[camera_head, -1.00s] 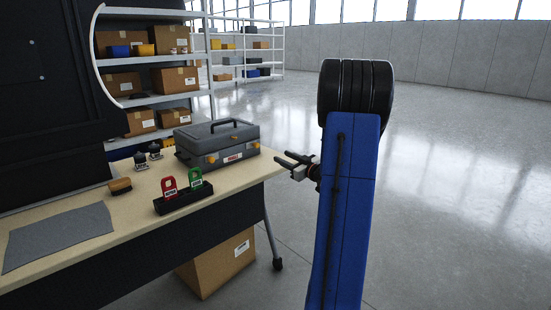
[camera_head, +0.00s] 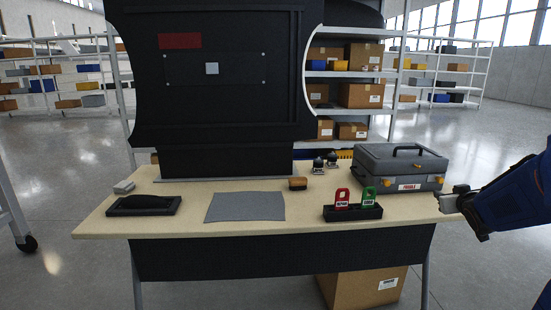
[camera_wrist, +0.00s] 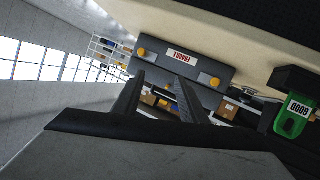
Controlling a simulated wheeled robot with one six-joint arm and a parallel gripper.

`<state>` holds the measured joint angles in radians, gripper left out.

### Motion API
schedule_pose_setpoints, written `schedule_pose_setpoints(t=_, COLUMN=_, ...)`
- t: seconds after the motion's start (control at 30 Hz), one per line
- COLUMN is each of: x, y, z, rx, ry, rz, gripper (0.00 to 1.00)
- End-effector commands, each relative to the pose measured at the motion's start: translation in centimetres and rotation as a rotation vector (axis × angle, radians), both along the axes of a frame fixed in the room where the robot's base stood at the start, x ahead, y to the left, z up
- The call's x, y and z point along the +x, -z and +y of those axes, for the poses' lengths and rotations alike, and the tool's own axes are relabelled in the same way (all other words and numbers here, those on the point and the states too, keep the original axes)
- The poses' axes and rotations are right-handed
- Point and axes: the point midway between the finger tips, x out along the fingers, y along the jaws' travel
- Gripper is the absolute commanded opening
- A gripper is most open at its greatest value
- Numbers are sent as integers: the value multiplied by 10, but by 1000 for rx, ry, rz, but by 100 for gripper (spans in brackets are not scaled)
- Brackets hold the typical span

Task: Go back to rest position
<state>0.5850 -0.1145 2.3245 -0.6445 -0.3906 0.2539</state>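My gripper (camera_head: 455,199) is at the right edge of the head view, beside the right end of the table and pointing left. My blue arm reaches in from the right edge. In the wrist view the two dark fingers of my gripper (camera_wrist: 160,80) stand apart with nothing between them, so it is open and empty. Beyond the fingertips is the grey toolbox (camera_head: 400,168) with its FRAGILE label, which also shows in the wrist view (camera_wrist: 205,62). The gripper appears apart from it.
The table (camera_head: 240,228) carries a black holder (camera_head: 352,213) with a red tag (camera_head: 342,198) and green tag (camera_head: 368,197), a grey mat (camera_head: 245,207), a brush (camera_head: 298,184) and a black tray (camera_head: 144,206). A cardboard box (camera_head: 360,288) is underneath. Shelves stand behind.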

Motion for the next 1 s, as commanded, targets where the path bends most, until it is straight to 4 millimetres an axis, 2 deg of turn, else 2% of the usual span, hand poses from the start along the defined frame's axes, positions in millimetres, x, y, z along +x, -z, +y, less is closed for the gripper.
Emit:
schedule_pose_setpoints(t=0.03, x=-8, y=-5, z=17, rx=4, ry=10, rz=22, gripper=38)
schedule_pose_setpoints(t=0.2, x=-45, y=-3, z=64, rx=45, ry=54, rz=125, gripper=38)
schedule_pose_setpoints(t=0.47, x=-118, y=14, z=140, rx=136, ry=71, rz=305, gripper=38)
schedule_pose_setpoints(t=0.67, x=-188, y=35, z=201, rx=217, ry=35, rz=463, gripper=38)
schedule_pose_setpoints(t=0.8, x=-242, y=52, z=242, rx=271, ry=-15, rz=581, gripper=38)
schedule_pose_setpoints(t=1.0, x=-308, y=72, z=284, rx=327, ry=-94, rz=724, gripper=38)
